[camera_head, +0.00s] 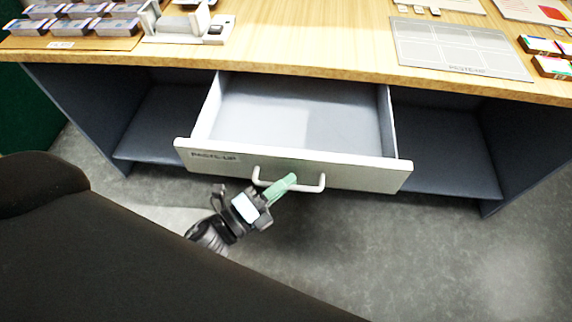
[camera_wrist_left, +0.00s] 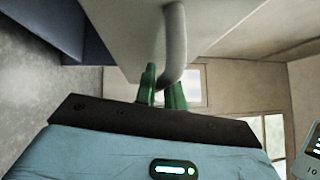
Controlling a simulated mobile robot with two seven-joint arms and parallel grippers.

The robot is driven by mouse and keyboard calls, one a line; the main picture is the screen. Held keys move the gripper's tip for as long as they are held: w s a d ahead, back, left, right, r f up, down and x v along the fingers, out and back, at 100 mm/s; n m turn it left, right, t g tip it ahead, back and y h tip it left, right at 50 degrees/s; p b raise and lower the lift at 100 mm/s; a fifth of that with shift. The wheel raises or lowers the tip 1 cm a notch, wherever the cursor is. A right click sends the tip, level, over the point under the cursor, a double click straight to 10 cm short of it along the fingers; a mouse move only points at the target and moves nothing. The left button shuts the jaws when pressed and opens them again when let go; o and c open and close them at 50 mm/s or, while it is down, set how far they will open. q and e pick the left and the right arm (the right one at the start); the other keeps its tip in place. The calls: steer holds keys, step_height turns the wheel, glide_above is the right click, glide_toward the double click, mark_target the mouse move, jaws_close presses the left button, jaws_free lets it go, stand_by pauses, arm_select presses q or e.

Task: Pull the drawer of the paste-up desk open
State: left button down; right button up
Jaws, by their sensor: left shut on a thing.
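The drawer (camera_head: 292,168) of the paste-up desk stands pulled out in the head view, with its empty grey inside showing. Its white front bears a "PASTE-UP" label and a light bar handle (camera_head: 312,188). My left gripper (camera_head: 289,180), with green fingertips, is shut on the handle near its middle. In the left wrist view the green fingers (camera_wrist_left: 162,88) close on the handle (camera_wrist_left: 175,45) below the white drawer front. My right gripper is not in view.
The wooden desk top (camera_head: 290,62) holds trays of stacked cards, a white holder (camera_head: 186,24), a grey layout board (camera_head: 458,47) and small colored blocks (camera_head: 540,45). Dark open shelves flank the drawer. The grey floor in front is clear.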

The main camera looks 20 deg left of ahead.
arm_select(q)
steer(key=shift+s+d, duration=0.2)
steer(key=shift+s, duration=0.45)
steer(key=shift+s+d, duration=0.2)
steer(key=shift+s, duration=0.5)
steer(key=shift+s+d, duration=0.2)
steer(key=shift+s, duration=0.45)
steer(key=c, duration=1.5)
jaws_free()
steer(key=shift+s, duration=0.1)
steer(key=b+v, duration=0.1)
steer(key=v, duration=0.6)
steer(key=shift+s+a, duration=0.25)
steer(key=shift+f, duration=0.1)
